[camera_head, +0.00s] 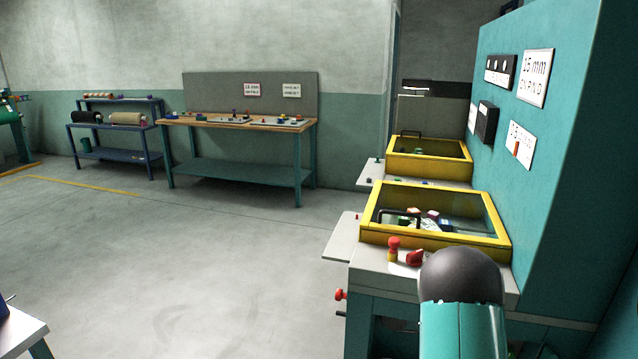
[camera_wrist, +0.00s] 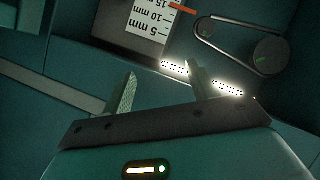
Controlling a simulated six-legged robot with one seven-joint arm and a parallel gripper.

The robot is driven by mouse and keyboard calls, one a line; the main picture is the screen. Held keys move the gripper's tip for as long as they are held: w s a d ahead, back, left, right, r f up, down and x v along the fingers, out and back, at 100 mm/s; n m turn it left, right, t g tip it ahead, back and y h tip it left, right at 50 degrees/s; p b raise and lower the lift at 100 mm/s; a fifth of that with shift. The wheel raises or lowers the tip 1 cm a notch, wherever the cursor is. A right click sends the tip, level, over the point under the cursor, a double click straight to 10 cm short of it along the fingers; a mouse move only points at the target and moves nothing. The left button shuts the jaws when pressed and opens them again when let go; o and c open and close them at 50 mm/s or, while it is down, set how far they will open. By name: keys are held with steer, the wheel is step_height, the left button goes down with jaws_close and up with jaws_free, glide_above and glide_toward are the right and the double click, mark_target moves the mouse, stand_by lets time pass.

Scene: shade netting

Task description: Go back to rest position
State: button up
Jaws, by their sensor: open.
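My gripper (camera_wrist: 160,82) shows in the wrist view with its two fingers apart and nothing between them. Beyond the fingers are a dark teal surface and a white scale plate (camera_wrist: 150,27) marked 5, 10 and 15 mm with an orange pointer. In the head view, part of my arm, teal with a dark rounded joint, stands in front of the machine at the lower right. The gripper itself does not show there.
The teal machine (camera_head: 560,150) fills the right side, with two yellow-framed clear covers (camera_head: 376,215) and red knobs (camera_head: 394,245) in front. A wooden-topped workbench (camera_head: 215,122) and a blue rack (camera_head: 110,155) stand along the back wall. The grey floor (camera_head: 200,260) at left centre is clear.

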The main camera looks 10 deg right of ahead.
steer(key=a+r+y, duration=0.6)
steer(key=a+r, duration=1.2)
steer(key=a, duration=0.5)
steer(key=s+a+r+n+g+y, duration=0.1)
steer(key=s+a+r, duration=0.4)
steer(key=s+a, duration=0.4)
steer(key=s+a+r+n+g+y, duration=0.1)
steer(key=s+a+r+g+y, duration=0.1)
steer(key=s+a+r, duration=0.3)
steer(key=s+a, duration=0.4)
steer(key=s, duration=0.2)
steer(key=shift+s, duration=0.3)
